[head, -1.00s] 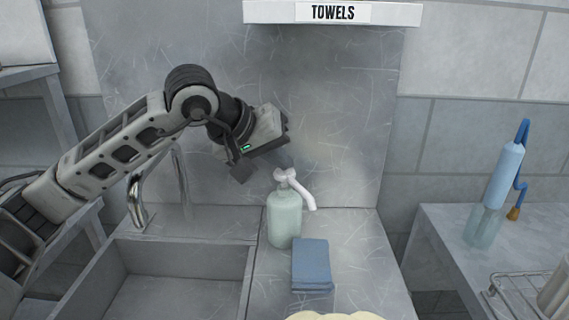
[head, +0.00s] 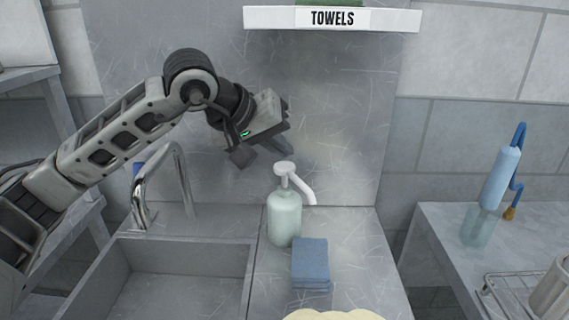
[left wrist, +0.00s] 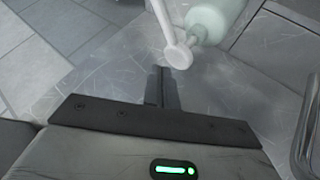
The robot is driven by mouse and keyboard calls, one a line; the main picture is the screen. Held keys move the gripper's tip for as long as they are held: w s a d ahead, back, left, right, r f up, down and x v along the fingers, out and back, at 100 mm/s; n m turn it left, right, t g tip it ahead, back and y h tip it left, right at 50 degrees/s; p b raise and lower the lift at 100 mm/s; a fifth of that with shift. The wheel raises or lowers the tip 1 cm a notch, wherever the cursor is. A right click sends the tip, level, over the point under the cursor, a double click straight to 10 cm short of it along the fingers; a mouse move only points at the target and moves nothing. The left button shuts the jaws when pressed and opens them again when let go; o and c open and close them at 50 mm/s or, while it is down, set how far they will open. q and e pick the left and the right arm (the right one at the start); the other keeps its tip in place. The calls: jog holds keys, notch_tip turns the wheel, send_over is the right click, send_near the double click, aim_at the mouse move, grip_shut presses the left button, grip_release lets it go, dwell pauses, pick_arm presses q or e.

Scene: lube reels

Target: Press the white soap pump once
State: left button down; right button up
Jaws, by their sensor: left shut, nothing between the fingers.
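The soap pump is a pale green bottle (head: 284,218) with a white pump head (head: 285,168) and a curved white spout. It stands upright on the metal counter to the right of the sink. My left gripper (head: 284,150) is shut and empty, just above and behind the pump head, with a small gap seen between them. In the left wrist view the shut fingers (left wrist: 160,85) point toward the white pump head (left wrist: 179,56), and the bottle (left wrist: 212,18) is at the top. My right gripper is not in view.
A sink (head: 180,285) with a chrome faucet (head: 142,195) is on the left. A towel shelf (head: 385,20) hangs above.

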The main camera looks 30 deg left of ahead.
pick_arm(q)
jog(key=shift+r+p, duration=1.8)
jog(key=shift+r, duration=0.75)
